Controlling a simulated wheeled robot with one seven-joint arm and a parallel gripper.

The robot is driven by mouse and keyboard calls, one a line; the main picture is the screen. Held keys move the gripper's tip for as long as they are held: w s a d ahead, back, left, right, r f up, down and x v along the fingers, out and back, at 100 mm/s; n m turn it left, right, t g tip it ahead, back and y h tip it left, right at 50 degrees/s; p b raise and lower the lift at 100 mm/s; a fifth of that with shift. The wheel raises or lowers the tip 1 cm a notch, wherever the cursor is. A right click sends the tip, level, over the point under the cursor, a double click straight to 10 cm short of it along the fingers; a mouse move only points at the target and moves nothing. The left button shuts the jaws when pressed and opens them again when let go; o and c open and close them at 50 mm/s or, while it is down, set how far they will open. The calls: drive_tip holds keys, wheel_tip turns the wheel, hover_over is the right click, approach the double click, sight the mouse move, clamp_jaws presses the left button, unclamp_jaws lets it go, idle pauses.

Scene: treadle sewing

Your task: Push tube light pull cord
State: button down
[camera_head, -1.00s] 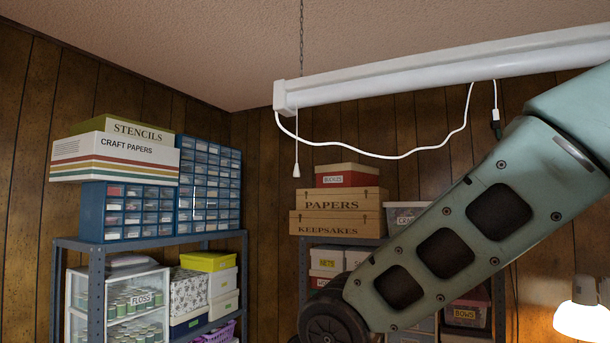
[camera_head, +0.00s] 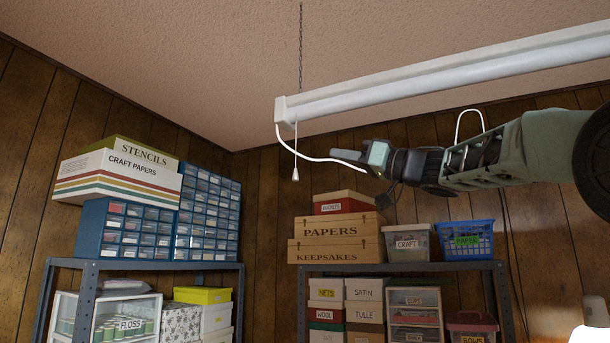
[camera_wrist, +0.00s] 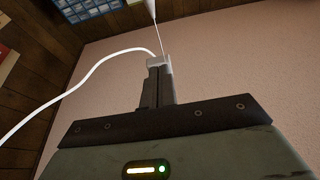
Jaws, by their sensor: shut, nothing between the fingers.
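The white tube light (camera_head: 450,75) hangs from a chain below the ceiling. Its thin pull cord (camera_head: 296,148) hangs straight down from near the left end, with a small white cone-shaped knob (camera_head: 295,174) at the bottom. My gripper (camera_head: 338,154) is shut and empty, pointing left, a short way right of the cord in the head view and a little above the knob's height. In the wrist view, the knob (camera_wrist: 150,8) shows at the top edge, and the cord (camera_wrist: 159,35) runs toward the fingertips (camera_wrist: 158,62). I cannot tell whether they touch.
A white power cable (camera_head: 315,158) loops from the light's left end and passes behind my gripper. Below stand shelves with a papers box (camera_head: 338,228), a blue basket (camera_head: 465,240) and blue drawer cabinets (camera_head: 125,230). Space left of the cord is clear.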

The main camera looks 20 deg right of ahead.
drive_tip(key=shift+s, duration=0.15)
drive_tip(key=shift+r, duration=0.1)
wheel_tip(320, 180, up, 4)
drive_tip(key=p, duration=0.5)
hover_over(296, 174)
drive_tip(key=d, duration=0.2)
drive_tip(key=shift+s+a+f, duration=0.1)
drive_tip(key=shift+s+f, duration=0.1)
drive_tip(key=shift+f, duration=0.6)
drive_tip(key=shift+s+f, duration=0.15)
drive_tip(key=shift+f, duration=0.65)
drive_tip(key=shift+s+a+f, duration=0.1)
drive_tip(key=shift+s+f, duration=0.1)
drive_tip(key=shift+f, duration=0.6)
